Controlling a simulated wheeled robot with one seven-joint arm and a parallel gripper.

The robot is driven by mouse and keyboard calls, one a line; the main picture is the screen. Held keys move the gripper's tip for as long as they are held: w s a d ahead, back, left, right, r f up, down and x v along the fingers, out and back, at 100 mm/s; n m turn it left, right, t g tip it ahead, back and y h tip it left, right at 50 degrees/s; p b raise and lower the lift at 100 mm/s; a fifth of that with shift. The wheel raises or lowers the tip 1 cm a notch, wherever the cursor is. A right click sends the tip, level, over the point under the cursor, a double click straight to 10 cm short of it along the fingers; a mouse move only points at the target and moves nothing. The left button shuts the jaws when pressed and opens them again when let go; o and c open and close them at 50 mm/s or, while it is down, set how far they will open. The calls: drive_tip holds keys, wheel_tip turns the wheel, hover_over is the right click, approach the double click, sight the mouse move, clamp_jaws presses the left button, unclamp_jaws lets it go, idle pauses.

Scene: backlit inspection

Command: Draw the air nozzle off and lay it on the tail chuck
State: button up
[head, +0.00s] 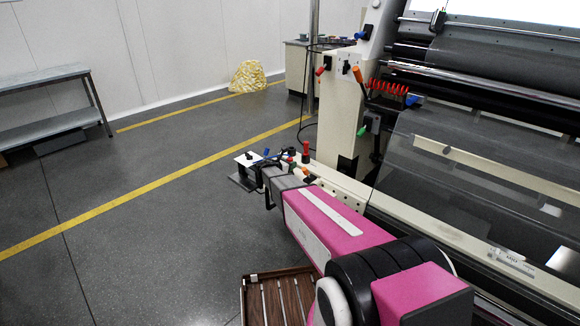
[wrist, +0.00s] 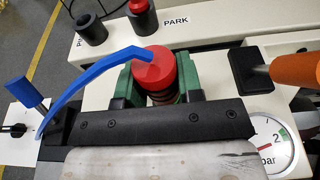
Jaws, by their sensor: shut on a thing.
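My gripper (wrist: 155,78) has its two green fingers shut on a red round-capped piece in the wrist view, which I take to be the air nozzle (wrist: 151,68). A blue curved hose (wrist: 85,83) runs from its top down to the left. Dark and reddish rings show under the cap; whether its lower end is seated is hidden. I cannot pick out the tail chuck for certain. In the head view my gripper (head: 280,178) is at the cream machine rail, small and partly hidden by my arm.
An orange handle (wrist: 298,68) and a pressure gauge (wrist: 272,145) are at the right. A blue lever (wrist: 25,92) is at the left. Open floor (head: 150,230) lies left of the machine.

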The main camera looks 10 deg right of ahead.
sight(290, 158)
drive_tip(key=shift+r, duration=1.7)
drive_tip(key=shift+r, duration=0.2)
clamp_jaws()
drive_tip(key=shift+r, duration=0.2)
drive_tip(key=shift+r, duration=0.4)
